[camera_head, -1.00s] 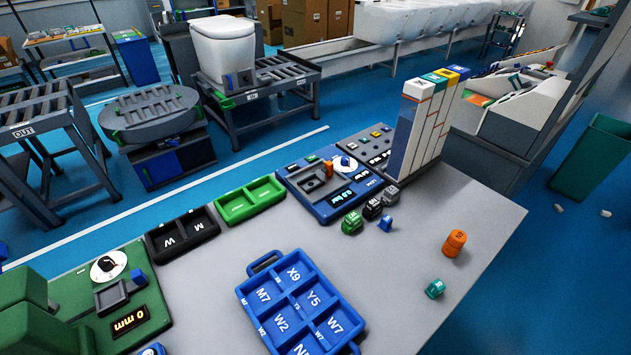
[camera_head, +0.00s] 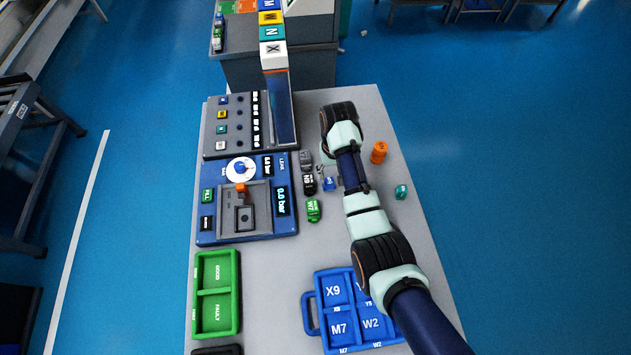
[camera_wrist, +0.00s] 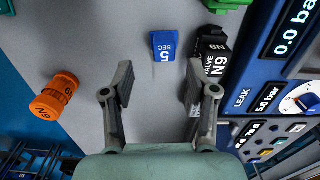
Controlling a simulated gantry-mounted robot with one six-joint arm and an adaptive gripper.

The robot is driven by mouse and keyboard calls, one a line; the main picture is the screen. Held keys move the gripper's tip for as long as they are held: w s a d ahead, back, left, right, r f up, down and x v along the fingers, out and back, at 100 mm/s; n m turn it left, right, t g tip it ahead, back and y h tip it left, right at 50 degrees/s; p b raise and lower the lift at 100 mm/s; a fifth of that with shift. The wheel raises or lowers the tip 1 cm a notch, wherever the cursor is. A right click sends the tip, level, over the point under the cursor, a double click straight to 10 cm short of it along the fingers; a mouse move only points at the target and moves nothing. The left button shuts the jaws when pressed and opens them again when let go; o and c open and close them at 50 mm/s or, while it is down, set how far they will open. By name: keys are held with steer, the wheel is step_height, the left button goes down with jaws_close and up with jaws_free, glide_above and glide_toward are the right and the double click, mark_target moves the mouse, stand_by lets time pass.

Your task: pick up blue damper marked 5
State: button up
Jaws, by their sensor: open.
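The small blue damper (camera_wrist: 165,46) lies on the grey table, with "5 SEC" on the face toward the wrist camera. In the head view the blue damper (camera_head: 329,184) sits just left of my arm, beside the black valve. My gripper (camera_wrist: 158,88) is open and empty in the wrist view. Its two fingers are spread wide, and the damper shows beyond the fingertips, roughly between their lines, touching neither. In the head view my arm covers much of the table's middle, and the fingers are hard to make out.
A black valve marked N9 (camera_wrist: 215,62) stands close right of the damper in the wrist view. A green W7 part (camera_head: 313,210), orange parts (camera_head: 379,152) and a teal part (camera_head: 401,191) are nearby. The blue leak panel (camera_head: 285,225) lies left; a blue tray (camera_head: 309,314) is in front.

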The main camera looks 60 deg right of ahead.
mark_target(330, 181)
steer(key=f+b, duration=0.1)
steer(key=f, duration=0.5)
steer(key=shift+w+a+b, duration=0.15)
steer(key=shift+a+b, duration=0.05)
steer(key=shift+b, duration=0.2)
jaws_close()
